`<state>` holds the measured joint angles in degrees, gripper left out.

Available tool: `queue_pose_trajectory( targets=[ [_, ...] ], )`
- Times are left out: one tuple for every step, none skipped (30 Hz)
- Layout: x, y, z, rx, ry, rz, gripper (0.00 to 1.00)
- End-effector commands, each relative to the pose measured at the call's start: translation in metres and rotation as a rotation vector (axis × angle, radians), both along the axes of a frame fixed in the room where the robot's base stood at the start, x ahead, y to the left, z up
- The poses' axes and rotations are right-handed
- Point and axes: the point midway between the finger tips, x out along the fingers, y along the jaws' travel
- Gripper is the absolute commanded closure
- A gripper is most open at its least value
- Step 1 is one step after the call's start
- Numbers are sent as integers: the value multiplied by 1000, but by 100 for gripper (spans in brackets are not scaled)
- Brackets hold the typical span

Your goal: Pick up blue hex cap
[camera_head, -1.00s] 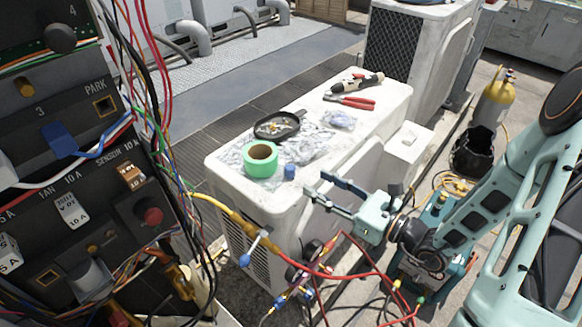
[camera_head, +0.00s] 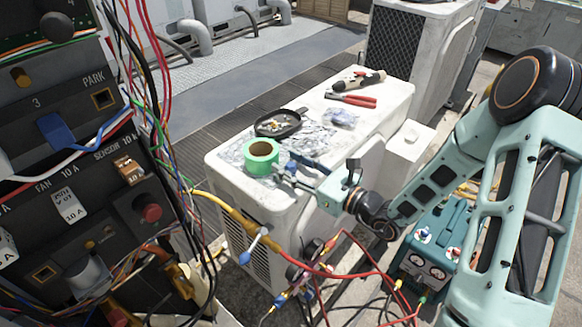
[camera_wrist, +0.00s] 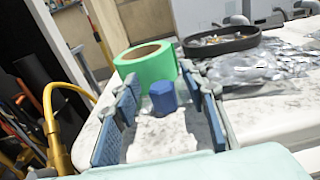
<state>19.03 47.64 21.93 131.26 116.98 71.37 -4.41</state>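The blue hex cap (camera_wrist: 163,97) stands upright on the white condenser top in the wrist view, just in front of the green tape roll. In the head view the cap (camera_head: 291,167) is partly hidden by my gripper (camera_head: 292,168). In the wrist view my gripper (camera_wrist: 165,112) is open, with one blue-padded finger on each side of the cap. The cap lies between the fingers toward their far ends, and gaps show on both sides of it.
The green tape roll (camera_head: 262,157) sits close behind the cap. A dark tray (camera_head: 278,124), crumpled foil (camera_head: 318,138), red-handled pliers (camera_head: 351,100) and another tool (camera_head: 362,82) lie farther back on the condenser (camera_head: 390,98). Hoses and a gauge manifold hang in front.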

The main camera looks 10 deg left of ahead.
Motion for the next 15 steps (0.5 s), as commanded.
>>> queue_pose_trajectory(
  targets=[
    [0,0,0,0,0,0,60],
    [0,0,0,0,0,0,62],
    [0,0,0,0,0,0,67],
    [0,0,0,0,0,0,70],
    [0,0,0,0,0,0,73],
    [0,0,0,0,0,0,78],
    [0,0,0,0,0,0,81],
    [0,0,0,0,0,0,84],
    [0,0,0,0,0,0,89],
    [0,0,0,0,0,0,90],
    [0,0,0,0,0,0,91],
    [0,0,0,0,0,0,91],
    [0,0,0,0,0,0,91],
    [0,0,0,0,0,0,91],
    [0,0,0,0,0,0,91]
  ],
)
